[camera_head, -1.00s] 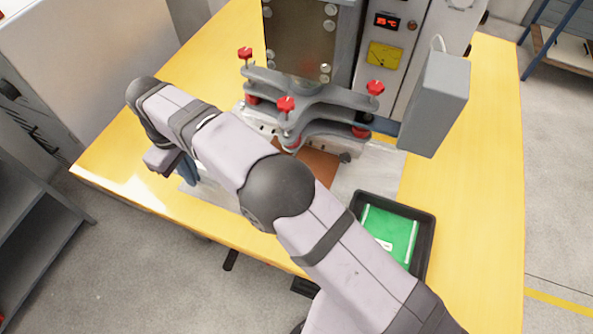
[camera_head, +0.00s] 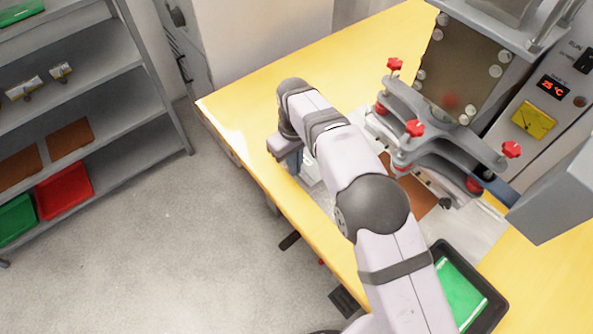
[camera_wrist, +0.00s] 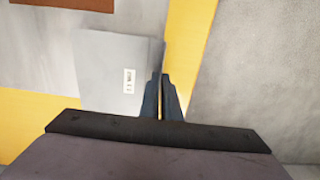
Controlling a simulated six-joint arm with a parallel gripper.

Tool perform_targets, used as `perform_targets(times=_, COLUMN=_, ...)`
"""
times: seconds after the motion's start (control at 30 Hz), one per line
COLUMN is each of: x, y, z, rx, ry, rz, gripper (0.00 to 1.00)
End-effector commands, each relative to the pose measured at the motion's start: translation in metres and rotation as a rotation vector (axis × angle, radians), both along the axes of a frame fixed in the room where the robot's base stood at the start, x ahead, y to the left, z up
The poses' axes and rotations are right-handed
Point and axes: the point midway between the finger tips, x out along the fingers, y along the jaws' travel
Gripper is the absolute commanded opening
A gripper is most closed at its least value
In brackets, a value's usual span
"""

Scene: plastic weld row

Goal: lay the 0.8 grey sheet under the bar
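A grey sheet (camera_wrist: 110,72) with a small white label lies in front of my fingers in the wrist view. My gripper (camera_wrist: 161,80) is at its right edge, the two dark fingers close together with a thin bright gap. Whether they pinch the sheet is unclear. In the head view my gripper (camera_head: 293,162) points down over the table's left front part, and my arm hides much of that area. The grey bar (camera_head: 425,130) with red knobs spans the press, right of my gripper. A brown sheet (camera_head: 418,192) lies below it; it also shows in the wrist view (camera_wrist: 60,3).
A black tray (camera_head: 489,318) with a green sheet (camera_head: 458,292) stands at the table's front right. The press panel (camera_head: 538,110) reads 25 °C. A shelf (camera_head: 95,85) with coloured sheets stands at the left. The yellow table (camera_head: 250,95) is bare at the back left.

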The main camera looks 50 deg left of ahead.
Motion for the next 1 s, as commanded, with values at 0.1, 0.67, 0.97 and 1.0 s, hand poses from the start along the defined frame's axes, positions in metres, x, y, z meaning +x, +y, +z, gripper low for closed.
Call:
perform_targets(times=0.1, x=0.000, y=0.000, z=-0.001, rx=0.001, ry=0.000, rz=0.000, gripper=0.00)
perform_targets(times=0.67, x=0.000, y=0.000, z=-0.038, rx=0.001, ry=0.000, rz=0.000, gripper=0.00)
perform_targets(times=0.97, x=0.000, y=0.000, z=-0.041, rx=0.001, ry=0.000, rz=0.000, gripper=0.12)
perform_targets(times=1.0, x=0.000, y=0.000, z=-0.041, rx=0.001, ry=0.000, rz=0.000, gripper=0.22)
